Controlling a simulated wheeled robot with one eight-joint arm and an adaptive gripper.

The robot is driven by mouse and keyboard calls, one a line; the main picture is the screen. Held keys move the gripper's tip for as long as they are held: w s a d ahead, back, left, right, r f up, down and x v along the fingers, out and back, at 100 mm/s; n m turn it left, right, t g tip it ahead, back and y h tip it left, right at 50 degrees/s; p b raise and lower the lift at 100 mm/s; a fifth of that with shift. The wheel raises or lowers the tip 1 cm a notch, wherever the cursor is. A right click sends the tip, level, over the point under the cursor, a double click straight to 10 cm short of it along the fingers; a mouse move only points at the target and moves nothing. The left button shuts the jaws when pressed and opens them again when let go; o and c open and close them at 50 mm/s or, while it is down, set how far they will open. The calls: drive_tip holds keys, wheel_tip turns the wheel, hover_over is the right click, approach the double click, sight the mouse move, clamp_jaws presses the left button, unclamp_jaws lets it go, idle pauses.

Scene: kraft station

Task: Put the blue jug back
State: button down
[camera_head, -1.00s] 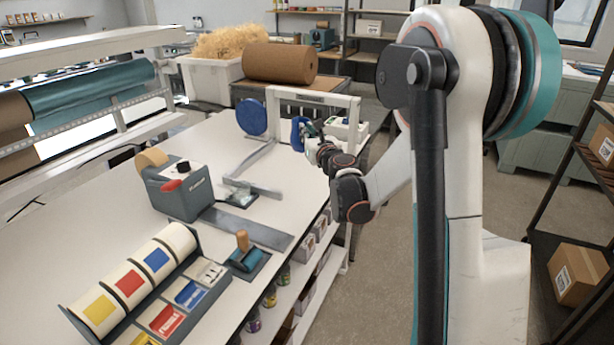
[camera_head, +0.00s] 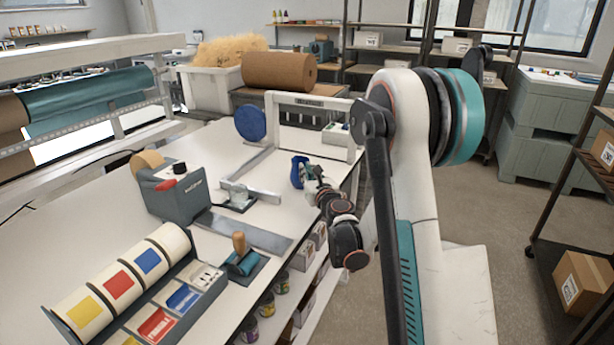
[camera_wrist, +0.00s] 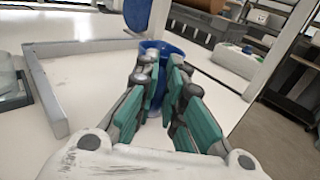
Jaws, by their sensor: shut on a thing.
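The blue jug (camera_head: 296,173) is near the right edge of the white table, just in front of the white frame. My gripper (camera_head: 306,176) is at its right side and shut on it. In the wrist view, the jug (camera_wrist: 178,52) stands roughly upright between the teal-padded fingers of my gripper (camera_wrist: 162,95). The fingers hide much of its body. I cannot tell whether its base touches the table top.
A white upright frame (camera_head: 308,103) stands behind the jug, with a blue disc (camera_head: 250,122) to its left. A grey L-shaped bar (camera_head: 262,165) lies left of the jug. A grey tape dispenser (camera_head: 180,195) stands farther left. Bare table (camera_head: 275,206) lies in front.

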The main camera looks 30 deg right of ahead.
drive_tip(key=c, duration=1.7)
unclamp_jaws()
drive_tip(key=shift+s+r, duration=0.1)
drive_tip(key=shift+r, duration=0.05)
drive_tip(key=s+a, duration=0.1)
drive_tip(key=s, duration=1.1)
drive_tip(key=shift+a+p, duration=0.25)
drive_tip(key=shift+p, duration=0.15)
drive_tip(key=shift+w, duration=0.1)
